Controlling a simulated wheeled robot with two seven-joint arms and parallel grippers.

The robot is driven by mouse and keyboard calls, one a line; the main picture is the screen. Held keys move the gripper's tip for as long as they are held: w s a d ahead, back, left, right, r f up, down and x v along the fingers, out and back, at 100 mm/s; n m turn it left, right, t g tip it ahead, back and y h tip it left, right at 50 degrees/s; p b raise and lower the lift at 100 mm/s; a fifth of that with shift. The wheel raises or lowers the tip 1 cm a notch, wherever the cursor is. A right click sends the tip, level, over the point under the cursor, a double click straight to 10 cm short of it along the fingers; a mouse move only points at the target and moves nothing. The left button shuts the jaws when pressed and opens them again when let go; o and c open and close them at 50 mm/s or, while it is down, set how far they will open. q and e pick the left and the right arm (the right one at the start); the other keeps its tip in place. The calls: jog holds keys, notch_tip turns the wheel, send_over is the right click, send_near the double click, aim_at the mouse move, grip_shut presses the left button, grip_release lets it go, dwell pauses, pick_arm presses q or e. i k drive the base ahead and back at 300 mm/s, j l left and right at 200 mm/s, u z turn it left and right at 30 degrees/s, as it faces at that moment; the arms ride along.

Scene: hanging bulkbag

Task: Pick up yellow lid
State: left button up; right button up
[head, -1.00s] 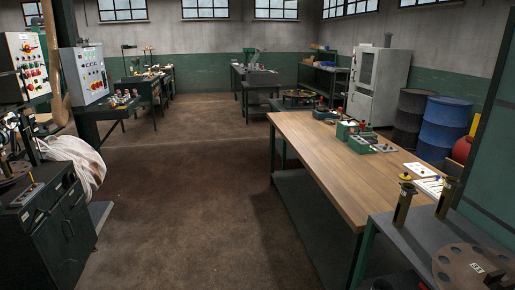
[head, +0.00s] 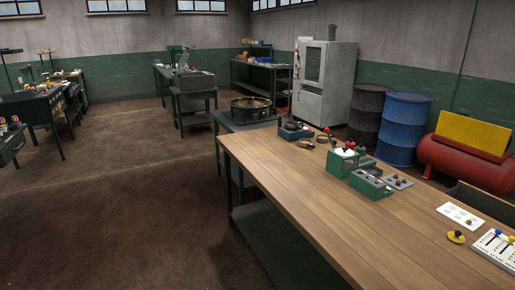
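A small round yellow piece (head: 456,237) with a dark knob-like top lies on the wooden workbench (head: 300,205), near its right end in the head view. It looks like the yellow lid, but it is too small to be sure. It lies between a white card with small dark parts and a white panel with coloured knobs. Neither of my grippers is in view.
A green box (head: 355,172) with small parts stands on the bench. The white card (head: 461,216) and white panel (head: 497,250) lie near the yellow piece. Blue drum (head: 404,128), dark drum (head: 367,115) and red tank (head: 465,165) stand behind. Floor left of the bench is clear.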

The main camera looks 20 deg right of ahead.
aim_at(456, 236)
jog(key=i+l+z, duration=0.1)
jog(key=i+z, duration=0.6)
jog(key=z, duration=0.2)
jog(key=i+j+z, duration=0.15)
jog(key=i+z, duration=0.2)
jog(key=z, duration=0.15)
jog(key=i+j+z, duration=0.3)
jog(key=z, duration=0.15)
